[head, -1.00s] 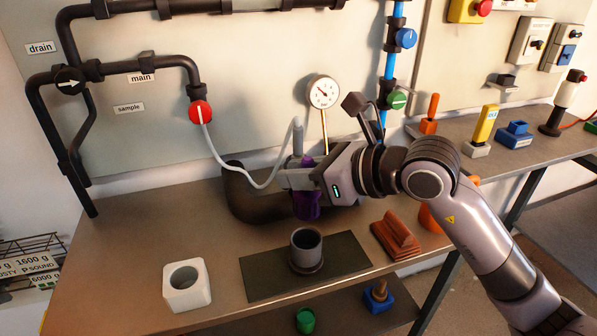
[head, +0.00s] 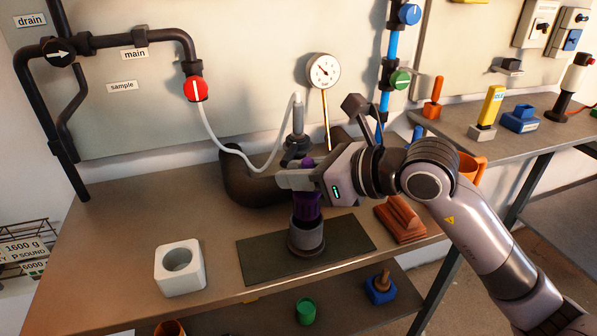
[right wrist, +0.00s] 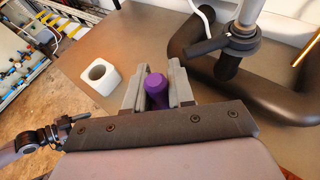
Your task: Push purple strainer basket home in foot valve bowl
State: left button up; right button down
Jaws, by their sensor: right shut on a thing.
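The purple strainer basket (head: 306,206) is upright in my right gripper (head: 300,180), which is shut on its upper part. Its top also shows between the fingers in the right wrist view (right wrist: 156,90). The basket is over the grey foot valve bowl (head: 306,240), and its lower end meets or enters the bowl's mouth; how deep it sits I cannot tell. The bowl stands on a dark mat (head: 262,258) on the bench. In the right wrist view the bowl is hidden.
A white block with a round hole (head: 180,270) stands left of the mat. A brown stepped block (head: 400,220) is at its right. Black pipe (head: 250,185) and a gauge (head: 323,71) are behind. A lower shelf holds a green cup (head: 305,311) and a blue block (head: 380,288).

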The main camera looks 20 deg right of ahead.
aim_at(298, 202)
pick_arm(q)
jog(key=shift+a+f, duration=0.2)
dwell(0.5)
jog(key=shift+d+f+b, duration=0.1)
jog(key=shift+f+b, duration=0.2)
jog(key=shift+b, duration=0.1)
dwell(0.7)
jog(key=shift+f+b, duration=2.6)
jog(key=shift+b, duration=0.05)
pick_arm(e)
jog(key=shift+f, duration=2.9)
jog(key=c, duration=0.9)
grip_release()
pick_arm(q)
jog(key=shift+w+d+r, duration=0.35)
jog(key=shift+d+r, duration=0.1)
jog(key=shift+r, duration=0.3)
pick_arm(e)
jog(key=v, duration=0.7)
jog(key=shift+r, duration=0.15)
